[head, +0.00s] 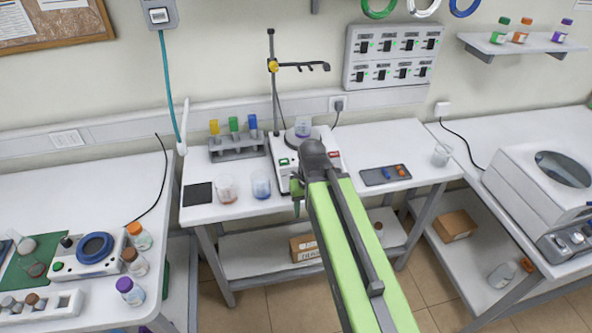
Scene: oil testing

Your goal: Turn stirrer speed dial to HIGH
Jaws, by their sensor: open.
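The white stirrer (283,153) stands at the back of the middle bench, with a clear beaker (303,127) on top. A green mark shows on its left front and a red one on its right. My green arm reaches over the stirrer's front and covers the middle of it. I cannot make out the speed dial or its setting. My gripper (297,200) is mostly hidden by my arm; a green tip shows near the front edge of the bench, left of the arm. It is open, and I cannot tell whether it touches the stirrer.
A stand (274,85) with a clamp rises behind the stirrer. Beakers with pinkish (227,189) and blue (261,185) liquid stand close on the left, before a rack of tubes (236,147).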

